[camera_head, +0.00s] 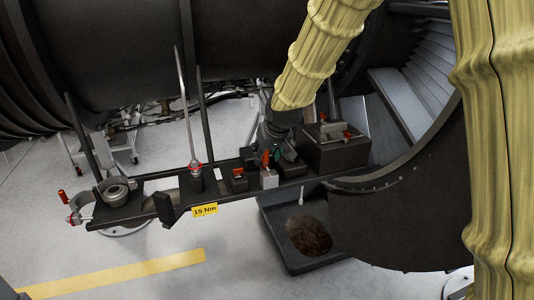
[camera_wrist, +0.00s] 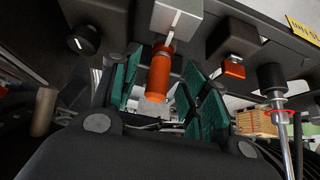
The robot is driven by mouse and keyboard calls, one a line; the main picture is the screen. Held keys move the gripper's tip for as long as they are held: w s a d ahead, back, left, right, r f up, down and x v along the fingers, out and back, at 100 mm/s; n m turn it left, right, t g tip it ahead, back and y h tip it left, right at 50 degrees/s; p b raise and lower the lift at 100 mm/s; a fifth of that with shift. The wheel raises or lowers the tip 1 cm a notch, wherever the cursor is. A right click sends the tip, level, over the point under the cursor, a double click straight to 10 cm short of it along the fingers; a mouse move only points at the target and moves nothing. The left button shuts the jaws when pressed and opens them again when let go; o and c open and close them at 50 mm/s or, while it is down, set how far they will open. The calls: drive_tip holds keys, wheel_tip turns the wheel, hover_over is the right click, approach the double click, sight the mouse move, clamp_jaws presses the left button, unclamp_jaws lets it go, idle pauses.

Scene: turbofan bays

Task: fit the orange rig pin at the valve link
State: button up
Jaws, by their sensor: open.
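An orange pin (camera_head: 265,158) stands upright at a small pale block (camera_head: 269,178) on the dark rail. In the wrist view the orange pin (camera_wrist: 158,76) lies between the two teal finger pads, with the pale block (camera_wrist: 178,20) beyond it. My gripper (camera_head: 283,152) is open at the pin, and its pads show apart on both sides of it in the wrist view (camera_wrist: 164,85). A gap shows between the pin and the right pad; contact on the left is hard to tell. I cannot tell which part is the valve link.
The dark rail (camera_head: 160,208) carries a block with an orange piece (camera_head: 238,172), a tall rod tool with a red ring (camera_head: 194,166), a ring clamp (camera_head: 115,193) and a dark box (camera_head: 335,155). A yellow 15 Nm tag (camera_head: 204,210) hangs in front. A black tray (camera_head: 300,262) lies below.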

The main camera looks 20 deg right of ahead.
drive_tip(key=shift+r, duration=0.1)
drive_tip(key=v, duration=1.1)
drive_tip(key=shift+s+r, duration=0.25)
drive_tip(key=shift+r, duration=0.05)
idle(1.4)
